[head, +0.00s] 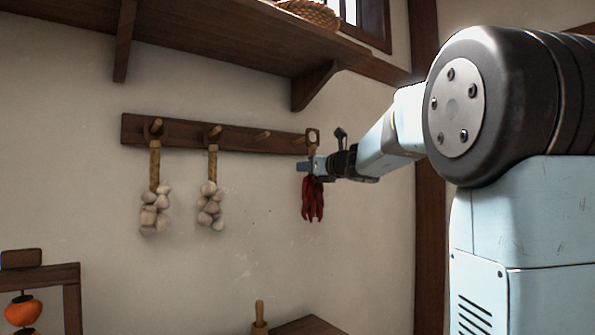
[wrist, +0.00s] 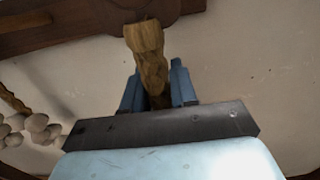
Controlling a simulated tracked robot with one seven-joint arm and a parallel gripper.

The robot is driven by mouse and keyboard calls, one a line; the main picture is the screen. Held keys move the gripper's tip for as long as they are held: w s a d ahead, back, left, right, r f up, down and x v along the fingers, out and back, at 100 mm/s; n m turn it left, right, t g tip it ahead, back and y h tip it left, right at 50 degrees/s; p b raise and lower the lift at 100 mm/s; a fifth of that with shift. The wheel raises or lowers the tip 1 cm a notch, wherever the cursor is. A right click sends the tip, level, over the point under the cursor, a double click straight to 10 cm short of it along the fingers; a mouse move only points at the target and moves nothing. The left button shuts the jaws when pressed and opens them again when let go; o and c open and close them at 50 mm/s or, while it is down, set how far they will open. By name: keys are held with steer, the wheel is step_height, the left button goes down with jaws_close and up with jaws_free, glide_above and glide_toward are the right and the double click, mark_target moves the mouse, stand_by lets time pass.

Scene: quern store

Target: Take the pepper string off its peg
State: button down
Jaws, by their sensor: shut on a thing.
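The pepper string (head: 312,200) hangs at the right end of the wooden peg rail (head: 185,133), its red peppers below my gripper. My gripper (head: 306,165) is shut on the string's braided top, just under the rail. In the wrist view the tan braid (wrist: 150,62) passes between the two blue fingers of my gripper (wrist: 158,88). The braid's top end reaches up to the rail (wrist: 80,22). I cannot tell whether its loop is still around the rightmost peg (head: 300,141). The red peppers are out of sight in the wrist view.
A shelf with brackets (head: 315,85) is above. A wooden post (head: 428,220) stands right of my gripper.

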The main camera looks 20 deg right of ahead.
steer(key=v, duration=1.2)
steer(key=shift+r, duration=0.15)
steer(key=shift+s+d+r, duration=0.1)
steer(key=shift+r, duration=0.35)
steer(key=shift+s, duration=0.1)
steer(key=shift+v, duration=2.65)
steer(key=shift+s+r, duration=0.1)
steer(key=shift+r, duration=0.05)
steer(key=v, duration=0.6)
